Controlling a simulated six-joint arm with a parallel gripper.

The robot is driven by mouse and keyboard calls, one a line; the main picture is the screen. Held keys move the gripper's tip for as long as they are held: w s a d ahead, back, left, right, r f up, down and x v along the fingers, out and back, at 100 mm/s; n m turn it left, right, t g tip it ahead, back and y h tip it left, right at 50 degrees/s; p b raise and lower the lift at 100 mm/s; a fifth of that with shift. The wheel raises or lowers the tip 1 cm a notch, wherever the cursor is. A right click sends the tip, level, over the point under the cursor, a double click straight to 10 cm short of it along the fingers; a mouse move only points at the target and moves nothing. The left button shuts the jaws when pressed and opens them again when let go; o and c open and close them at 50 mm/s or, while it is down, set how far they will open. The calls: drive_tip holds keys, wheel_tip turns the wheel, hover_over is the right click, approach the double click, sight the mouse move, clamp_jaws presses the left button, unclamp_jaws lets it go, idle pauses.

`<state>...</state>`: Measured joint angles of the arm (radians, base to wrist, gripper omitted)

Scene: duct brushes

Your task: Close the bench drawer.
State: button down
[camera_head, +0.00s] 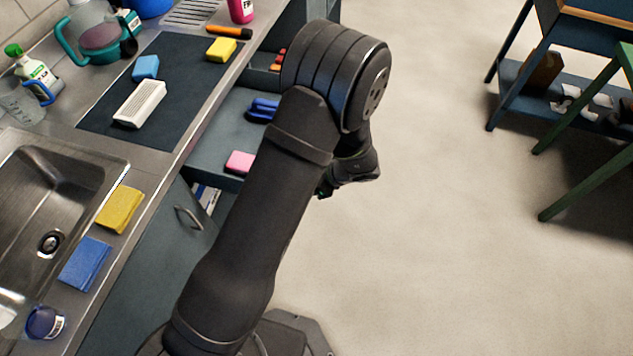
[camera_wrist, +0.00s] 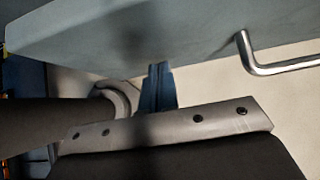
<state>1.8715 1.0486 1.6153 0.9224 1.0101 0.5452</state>
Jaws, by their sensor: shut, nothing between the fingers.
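The bench drawer (camera_head: 222,128) is pulled out from under the worktop in the head view. A pink sponge and a blue item lie inside it. My arm hides its front there. In the wrist view the grey-blue drawer front (camera_wrist: 150,38) spans the top, with a metal bar handle (camera_wrist: 282,68) at right. My gripper (camera_wrist: 158,66) is shut and empty, its fingertips close to the front's lower edge, left of the handle. Whether they touch it I cannot tell. In the head view my gripper (camera_head: 323,190) is partly hidden at the drawer's outer side.
The worktop holds a dark mat (camera_head: 185,75), a white brush block (camera_head: 140,103), sponges and bottles. A sink (camera_head: 45,200) is at left. A cabinet door with a handle (camera_head: 188,217) is below the worktop. Open floor (camera_head: 430,230) lies to the right, with a blue table (camera_head: 550,75) beyond.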

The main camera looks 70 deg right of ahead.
drive_tip(key=shift+w, duration=0.15)
hover_over(223, 171)
drive_tip(key=w, duration=0.4)
drive_tip(key=shift+a, duration=0.15)
drive_tip(key=shift+w, duration=0.35)
drive_tip(key=shift+w+r, duration=0.1)
drive_tip(key=s, duration=0.4)
drive_tip(key=shift+s, duration=0.4)
drive_tip(key=v, duration=1)
